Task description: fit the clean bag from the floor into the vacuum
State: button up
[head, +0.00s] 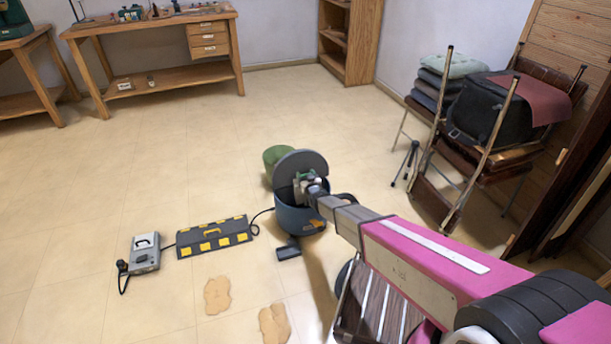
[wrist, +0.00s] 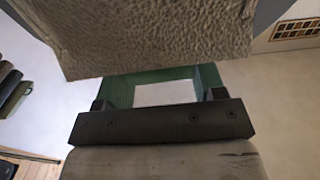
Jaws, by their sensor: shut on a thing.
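The vacuum (head: 298,219) is a blue-grey drum on the floor, with its round dark lid (head: 301,161) tipped up at the back. My gripper (head: 307,182) is at the drum's open mouth, in front of the raised lid. In the wrist view my gripper (wrist: 160,90) is shut on a brownish-grey, rough-textured bag (wrist: 150,35) that fills the top of the picture. Green parts show between the bag and the dark bar of the gripper. How far the bag is inside the drum is hidden. Two flat tan pieces (head: 217,295), (head: 273,324) lie on the floor.
Chairs with a black bag (head: 480,110) stand right. The left floor is mostly clear.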

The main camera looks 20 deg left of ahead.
jog(key=shift+f, duration=1)
jog(key=shift+r, duration=5.3)
jog(key=shift+f, duration=0.15)
